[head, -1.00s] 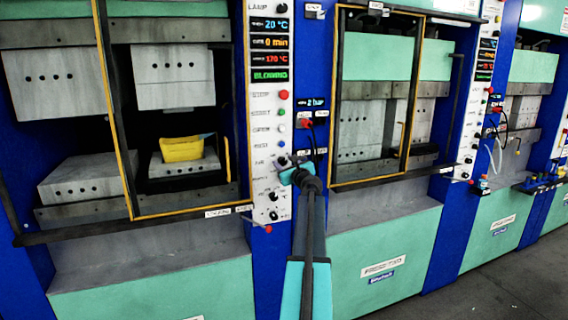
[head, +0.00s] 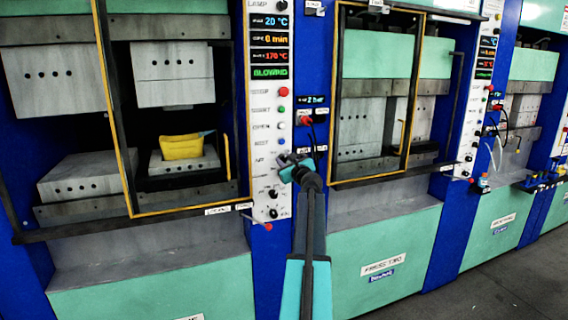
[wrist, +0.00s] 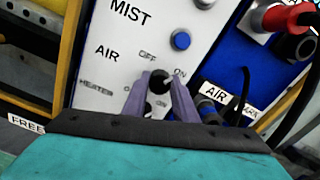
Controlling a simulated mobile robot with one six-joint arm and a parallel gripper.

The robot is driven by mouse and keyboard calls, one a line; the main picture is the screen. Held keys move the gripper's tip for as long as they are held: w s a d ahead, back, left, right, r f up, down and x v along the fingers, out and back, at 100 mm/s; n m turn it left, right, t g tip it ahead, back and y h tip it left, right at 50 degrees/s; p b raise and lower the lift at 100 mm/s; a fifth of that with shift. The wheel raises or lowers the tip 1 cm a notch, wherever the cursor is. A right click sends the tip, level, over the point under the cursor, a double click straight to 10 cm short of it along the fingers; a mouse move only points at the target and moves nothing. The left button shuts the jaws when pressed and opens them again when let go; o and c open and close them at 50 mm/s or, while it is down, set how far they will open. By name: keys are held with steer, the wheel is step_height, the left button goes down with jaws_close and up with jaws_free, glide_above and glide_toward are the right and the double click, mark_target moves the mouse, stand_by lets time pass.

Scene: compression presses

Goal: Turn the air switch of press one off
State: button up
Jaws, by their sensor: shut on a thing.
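The air switch (wrist: 159,81) of press one is a black knob with a light pointer mark, on the white panel in the wrist view. It lies between the labels OFF and ON, and its mark seems to tilt towards the ON side. My gripper (wrist: 160,88) is shut on this knob, one grey-violet finger on each side. In the head view my gripper (head: 283,160) is at the white control panel (head: 257,165) of press one and largely hides the knob.
The heater knob (wrist: 146,108) sits just below, partly behind my fingers. A blue button (wrist: 180,40) is above. A red connector (wrist: 287,17) with a black cable is at the right. A yellow-edged guard frame (head: 128,160) stands left of the panel, with a yellow piece (head: 181,147) inside.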

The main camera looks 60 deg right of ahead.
steer(key=n+b, duration=0.1)
steer(key=b, duration=0.1)
steer(key=n+b, duration=0.2)
steer(key=shift+f, duration=0.3)
steer(key=n+b, duration=0.4)
steer(key=shift+w+a+n+b, duration=0.1)
steer(key=shift+n+b, duration=0.2)
steer(key=shift+b, duration=0.1)
steer(key=n+b, duration=0.3)
steer(key=shift+r+n+b, duration=0.1)
steer(key=shift+n+b, duration=0.2)
steer(key=shift+b, duration=0.1)
steer(key=o, duration=1)
steer(key=shift+o, duration=0.2)
steer(key=shift+a, duration=0.1)
steer(key=b+v, duration=0.1)
steer(key=v, duration=1.2)
steer(key=shift+s+a, duration=0.15)
steer(key=shift+s, duration=0.2)
